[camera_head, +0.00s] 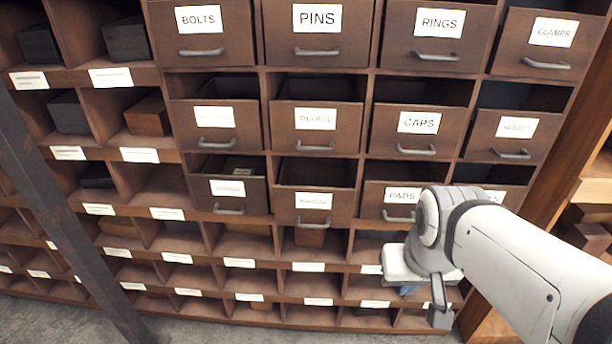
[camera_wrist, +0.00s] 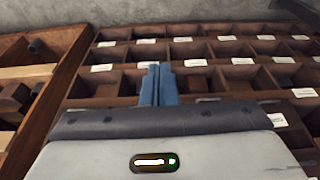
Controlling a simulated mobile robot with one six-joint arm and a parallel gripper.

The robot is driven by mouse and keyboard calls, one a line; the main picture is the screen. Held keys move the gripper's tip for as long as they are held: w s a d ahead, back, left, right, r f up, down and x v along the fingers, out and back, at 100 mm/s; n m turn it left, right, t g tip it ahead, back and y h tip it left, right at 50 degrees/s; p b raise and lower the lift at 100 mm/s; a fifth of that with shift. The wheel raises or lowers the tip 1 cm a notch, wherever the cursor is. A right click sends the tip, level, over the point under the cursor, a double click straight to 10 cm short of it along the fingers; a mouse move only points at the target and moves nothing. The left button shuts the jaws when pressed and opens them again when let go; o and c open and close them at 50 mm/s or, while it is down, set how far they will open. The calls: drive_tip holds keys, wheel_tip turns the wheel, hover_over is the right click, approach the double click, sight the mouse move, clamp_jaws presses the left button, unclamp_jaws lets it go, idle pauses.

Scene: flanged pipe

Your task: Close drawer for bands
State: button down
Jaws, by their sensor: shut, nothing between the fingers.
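The lowest drawer row has a rightmost drawer (camera_head: 505,196) partly hidden behind my arm. Only the end of its label shows, so I cannot read whether it says bands. A dark gap shows above its front; I cannot tell how far out it stands. My gripper (camera_head: 408,290) is below that row, in front of the open cubbies, mostly hidden by my wrist. In the wrist view its blue fingers (camera_wrist: 158,85) are together and empty, with cubbies beyond them.
Left of it are the PADS drawer (camera_head: 388,206) and a drawer pulled out with its inside showing (camera_head: 313,203). CAPS (camera_head: 417,142) and other drawers are above. A wooden post (camera_head: 560,130) stands at the right, a dark post (camera_head: 70,220) at the left.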

drive_tip(key=w+f+n+t+b, duration=0.4)
drive_tip(key=w+f+n+b, duration=0.1)
drive_tip(key=w, duration=0.4)
drive_tip(key=w+f+n+t+b, duration=0.3)
drive_tip(key=w+f+n+b, duration=0.15)
drive_tip(key=w, duration=0.45)
drive_tip(key=w+a+f+n+t+y+b, duration=0.25)
drive_tip(key=a+f+n+y+b, duration=0.35)
drive_tip(key=n, duration=0.3)
drive_tip(key=w+a+f+n+t+y+b, duration=0.1)
drive_tip(key=w+a+f+n+y+b, duration=0.25)
drive_tip(key=a+n+y, duration=0.35)
drive_tip(key=shift+n, duration=0.65)
drive_tip(key=x, duration=0.4)
drive_tip(key=w+d+x, duration=0.1)
drive_tip(key=x, duration=0.7)
drive_tip(key=shift+w+d+f, duration=0.15)
drive_tip(key=shift+d, duration=0.1)
drive_tip(key=shift+w, duration=0.6)
